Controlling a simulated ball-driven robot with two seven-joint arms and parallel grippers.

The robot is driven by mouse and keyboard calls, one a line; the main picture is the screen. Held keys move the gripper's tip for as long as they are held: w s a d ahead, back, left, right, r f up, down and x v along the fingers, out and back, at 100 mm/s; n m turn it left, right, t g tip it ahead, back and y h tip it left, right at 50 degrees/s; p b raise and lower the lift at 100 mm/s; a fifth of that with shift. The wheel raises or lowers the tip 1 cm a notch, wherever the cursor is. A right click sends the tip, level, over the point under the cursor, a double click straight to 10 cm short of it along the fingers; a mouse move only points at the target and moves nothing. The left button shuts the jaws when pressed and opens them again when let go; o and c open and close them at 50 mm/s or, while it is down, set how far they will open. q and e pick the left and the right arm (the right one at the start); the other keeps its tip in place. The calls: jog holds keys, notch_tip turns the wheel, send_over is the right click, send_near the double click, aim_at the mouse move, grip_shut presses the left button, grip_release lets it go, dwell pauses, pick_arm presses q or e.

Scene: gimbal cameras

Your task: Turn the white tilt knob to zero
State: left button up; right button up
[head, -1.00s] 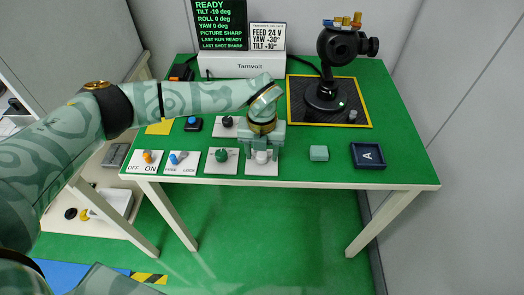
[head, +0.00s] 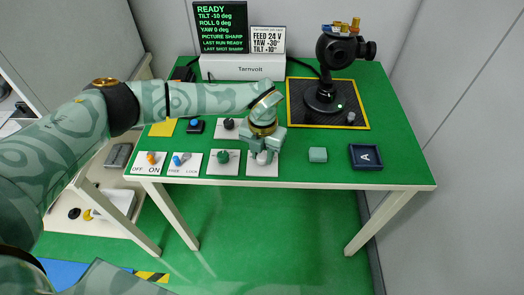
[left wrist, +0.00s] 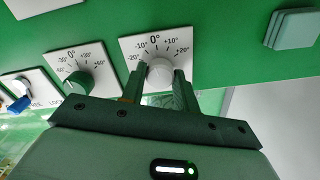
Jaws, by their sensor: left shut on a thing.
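The white tilt knob (head: 263,157) is on a white plate at the table's front edge, mostly hidden in the head view by my left gripper (head: 265,151). In the left wrist view the knob (left wrist: 160,73) is between my two fingers, which are shut on it. The dial plate (left wrist: 152,42) shows 0° at the top, with -10° and -20° to the left and +10° and +20° to the right. The knob's pointer is hard to make out. The display (head: 221,27) reads TILT -10 deg, ROLL 0 and YAW 0. My right gripper is out of view.
A green knob (head: 223,156) is on the plate just left, with a black knob (head: 229,124) behind. Blue and orange switches stand farther left. A green block (head: 318,155) and a dark tray (head: 352,155) are right. The black gimbal (head: 325,92) stands at the back right.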

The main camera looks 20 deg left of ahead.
aim_at(263, 156)
pick_arm(q)
jog(key=shift+r+m+p, duration=0.1)
jog(key=shift+m+p, duration=0.25)
jog(key=shift+m, duration=0.75)
jog(key=o, duration=1)
jog(key=shift+c, duration=0.2)
notch_tip(263, 156, up, 16)
jog(key=p, duration=0.4)
